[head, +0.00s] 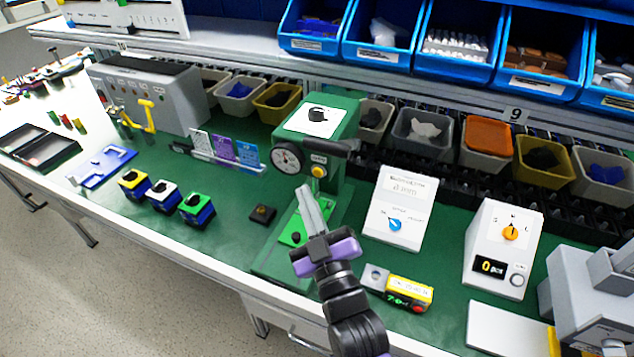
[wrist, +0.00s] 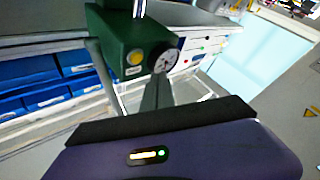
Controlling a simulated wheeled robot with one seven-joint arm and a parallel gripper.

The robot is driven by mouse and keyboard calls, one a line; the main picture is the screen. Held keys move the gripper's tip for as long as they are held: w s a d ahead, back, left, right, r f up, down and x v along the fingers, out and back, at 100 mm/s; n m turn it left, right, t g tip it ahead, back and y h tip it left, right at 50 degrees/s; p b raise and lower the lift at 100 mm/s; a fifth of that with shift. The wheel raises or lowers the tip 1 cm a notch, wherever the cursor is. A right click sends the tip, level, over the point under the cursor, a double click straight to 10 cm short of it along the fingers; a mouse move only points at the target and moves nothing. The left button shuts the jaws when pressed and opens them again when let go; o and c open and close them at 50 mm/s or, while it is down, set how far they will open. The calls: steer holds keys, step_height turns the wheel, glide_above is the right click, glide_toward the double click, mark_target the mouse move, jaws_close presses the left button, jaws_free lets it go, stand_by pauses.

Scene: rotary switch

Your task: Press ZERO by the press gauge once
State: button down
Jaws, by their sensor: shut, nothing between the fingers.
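The green press (head: 338,122) stands at the middle of the bench. In the wrist view the gauge (wrist: 165,61) and the yellow button (wrist: 135,57) show beyond my fingers. My gripper (head: 304,191) is shut and empty, its fingertips in front of the press and a little below the button in the head view. In the wrist view the gripper (wrist: 157,84) points toward the gauge, right of the button. Contact is not visible.
A black press handle (head: 335,147) sticks out above the button. A white box with a blue knob (head: 394,224) stands to the right. A small box with a green display and red button (head: 408,292) lies near my arm. Three coloured blocks (head: 166,195) stand left.

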mark_target(318, 172)
steer(key=shift+w+d+r+p, duration=0.2)
steer(key=shift+w+p, duration=0.3)
steer(key=shift+p, duration=0.8)
steer(key=shift+w+d+r+p, duration=0.15)
steer(key=shift+w+p, duration=0.35)
steer(key=shift+p, duration=0.8)
steer(key=shift+w+d+f+p, duration=0.1)
steer(key=shift+w+f+p, duration=0.1)
steer(key=shift+p, duration=0.7)
steer(key=shift+f, duration=0.15)
steer(key=shift+w, duration=0.15)
steer(key=shift+w+d, duration=0.1)
steer(key=shift+w, duration=0.2)
steer(key=shift+w+d, duration=0.15)
steer(key=shift+w, duration=0.25)
steer(key=shift+s+b, duration=0.1)
steer(key=shift+b, duration=0.2)
steer(key=shift+s+a, duration=0.25)
steer(key=shift+s, duration=0.5)
